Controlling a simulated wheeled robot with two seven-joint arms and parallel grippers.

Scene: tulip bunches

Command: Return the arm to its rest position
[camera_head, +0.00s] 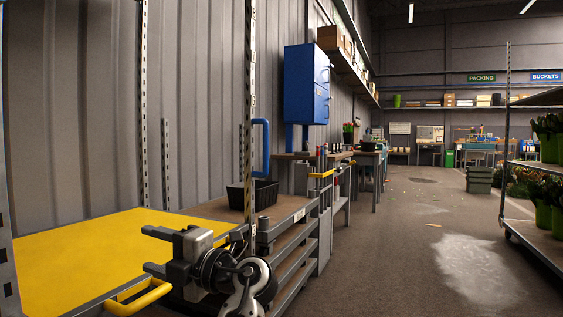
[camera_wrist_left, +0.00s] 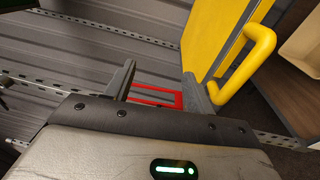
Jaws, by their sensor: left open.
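My left gripper (camera_head: 150,250) is grey with two blunt fingers and shows at the bottom of the head view, in front of the right part of a yellow-topped surface (camera_head: 70,250). Its fingers are apart with nothing between them. The left wrist view also shows the open gripper (camera_wrist_left: 161,92), with a red frame (camera_wrist_left: 155,98) behind the gap. A yellow handle (camera_head: 142,297) lies just below the gripper in the head view. It shows large beyond the right finger in the wrist view (camera_wrist_left: 262,42); whether they touch I cannot tell. My right gripper is in neither view.
Perforated metal posts (camera_head: 248,130) rise beside the yellow top. A shelved bench (camera_head: 285,222) with a black crate (camera_head: 262,194) stands just beyond. A rack with green buckets (camera_head: 540,215) is at right. The floor (camera_head: 400,250) between is open.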

